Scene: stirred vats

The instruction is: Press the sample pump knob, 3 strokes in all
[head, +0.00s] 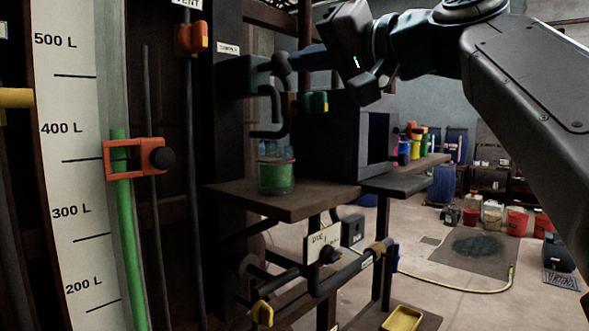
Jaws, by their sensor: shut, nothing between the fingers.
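The sample pump (243,76) is a dark body on the post, below a small white label that reads SAMPLE (228,48). Its dark round knob (281,64) is at its right side. My gripper (296,60) comes in from the right with its fingers shut and empty. The fingertips are at the knob; I cannot tell if they touch it. A bent dark spout (268,134) hangs below the pump. A clear glass jar (276,156) with green liquid stands under it on a small shelf (308,206).
A green valve handle (316,102) is just below my gripper. A dark box (345,135) stands behind it. At left are a scale board (75,200) with a green sight tube and an orange clamp (125,158). Pipes with yellow handles (262,313) run below. The floor at right is partly open.

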